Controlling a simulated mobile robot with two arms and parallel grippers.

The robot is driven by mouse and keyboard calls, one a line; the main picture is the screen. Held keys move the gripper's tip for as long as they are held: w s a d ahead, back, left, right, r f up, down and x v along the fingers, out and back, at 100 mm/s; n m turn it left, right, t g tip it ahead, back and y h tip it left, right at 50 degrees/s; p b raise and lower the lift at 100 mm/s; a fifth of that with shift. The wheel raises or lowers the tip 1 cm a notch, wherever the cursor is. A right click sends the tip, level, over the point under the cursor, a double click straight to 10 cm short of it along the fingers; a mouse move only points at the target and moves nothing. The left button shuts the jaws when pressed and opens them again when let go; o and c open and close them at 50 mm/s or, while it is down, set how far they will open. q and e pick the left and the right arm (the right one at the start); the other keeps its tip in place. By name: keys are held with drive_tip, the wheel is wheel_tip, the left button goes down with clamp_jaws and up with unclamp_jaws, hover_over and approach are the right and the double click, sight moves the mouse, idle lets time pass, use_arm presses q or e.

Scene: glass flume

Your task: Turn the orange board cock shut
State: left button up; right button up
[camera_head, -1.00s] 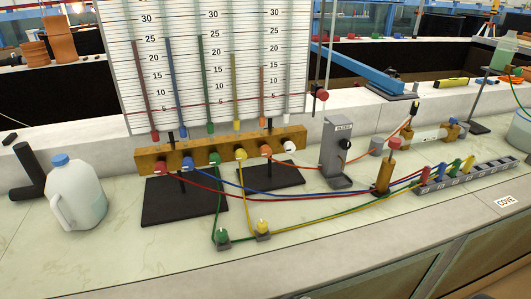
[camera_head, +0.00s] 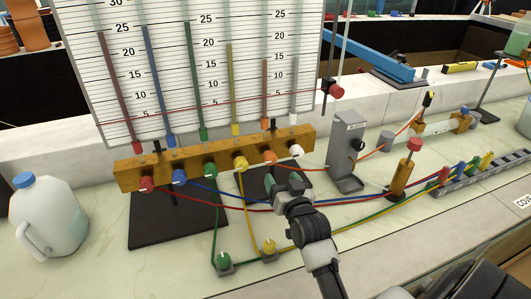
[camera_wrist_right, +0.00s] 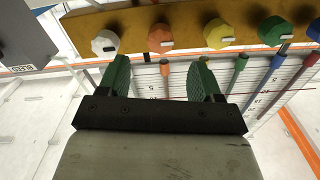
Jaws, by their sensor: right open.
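The orange board cock (camera_head: 270,157) is a round knob on the front of the wooden board (camera_head: 128,176), between the yellow cock (camera_head: 241,162) and the white cock (camera_head: 296,151). My right gripper (camera_head: 287,180) is just in front of and below it in the head view. In the right wrist view the gripper (camera_wrist_right: 162,74) is open and empty, its green fingers apart. The orange cock (camera_wrist_right: 160,38) shows just beyond the fingertips, roughly centred between them, with a pale mark across its face. I see no contact. My left gripper is out of view.
Red (camera_head: 146,184), blue (camera_head: 179,177) and green (camera_head: 208,165) cocks share the board. A grey box (camera_head: 346,150) stands right of the board, and a jug (camera_head: 47,222) stands at left.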

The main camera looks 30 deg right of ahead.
sight(271, 161)
drive_tip(key=w, duration=0.2)
drive_tip(key=w+r, duration=0.1)
drive_tip(key=shift+w+d, duration=0.1)
drive_tip(key=shift+d, duration=0.3)
drive_tip(key=x, duration=0.4)
drive_tip(key=shift+w+f+p, duration=0.3)
drive_tip(key=shift+w+p, duration=0.05)
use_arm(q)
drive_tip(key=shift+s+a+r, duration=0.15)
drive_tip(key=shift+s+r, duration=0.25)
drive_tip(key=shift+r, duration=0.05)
use_arm(e)
drive_tip(key=shift+w+d, duration=0.2)
drive_tip(key=shift+w, duration=0.45)
drive_tip(key=c, duration=0.9)
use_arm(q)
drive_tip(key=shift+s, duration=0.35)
